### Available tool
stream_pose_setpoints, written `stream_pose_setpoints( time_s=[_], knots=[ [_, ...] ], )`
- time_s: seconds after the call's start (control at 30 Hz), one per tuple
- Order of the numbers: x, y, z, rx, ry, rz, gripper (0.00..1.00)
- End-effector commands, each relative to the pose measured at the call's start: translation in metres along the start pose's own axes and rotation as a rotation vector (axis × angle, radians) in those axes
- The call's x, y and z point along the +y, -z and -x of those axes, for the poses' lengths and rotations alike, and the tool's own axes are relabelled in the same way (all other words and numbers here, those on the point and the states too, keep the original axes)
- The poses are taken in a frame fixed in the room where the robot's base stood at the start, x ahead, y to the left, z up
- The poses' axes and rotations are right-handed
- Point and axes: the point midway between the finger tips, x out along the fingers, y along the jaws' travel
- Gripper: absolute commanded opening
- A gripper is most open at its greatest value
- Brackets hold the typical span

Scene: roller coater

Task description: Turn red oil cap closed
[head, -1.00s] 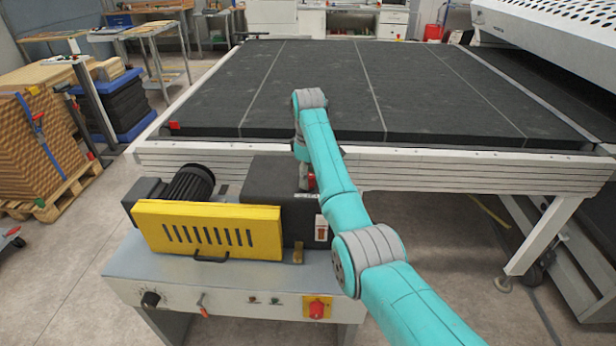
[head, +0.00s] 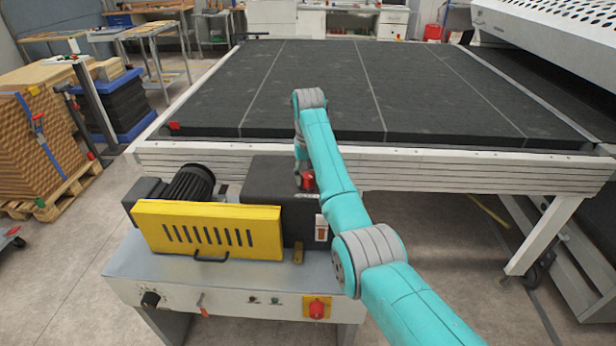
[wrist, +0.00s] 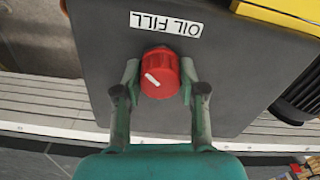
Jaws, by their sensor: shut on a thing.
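The red oil cap (wrist: 160,72) sits on top of the dark grey housing (wrist: 95,62), beside a white label reading OIL FILL (wrist: 166,23). A slanted white line marks the cap's face. My gripper (wrist: 159,80) has one finger on each side of the cap and is shut on it. In the head view the cap (head: 308,180) shows beside my wrist, on the housing (head: 262,178) next to the yellow guard. The fingers are mostly hidden there.
The yellow guard (head: 208,228) and black motor (head: 190,184) stand left of the housing. A grey cabinet (head: 215,296) with knobs carries them. The white-framed dark conveyor (head: 310,95) lies close behind.

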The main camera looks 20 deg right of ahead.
Motion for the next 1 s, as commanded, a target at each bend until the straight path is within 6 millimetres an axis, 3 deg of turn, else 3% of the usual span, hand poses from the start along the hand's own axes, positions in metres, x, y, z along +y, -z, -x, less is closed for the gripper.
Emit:
stream_pose_setpoints(
  time_s=[0.6, 1.0],
  knots=[
    [0.0, 0.0001, -0.0002, 0.0, 0.0, -0.572, 0.06],
    [-0.0001, 0.0001, -0.0003, 0.0, 0.0, -0.82, 0.06]
  ],
)
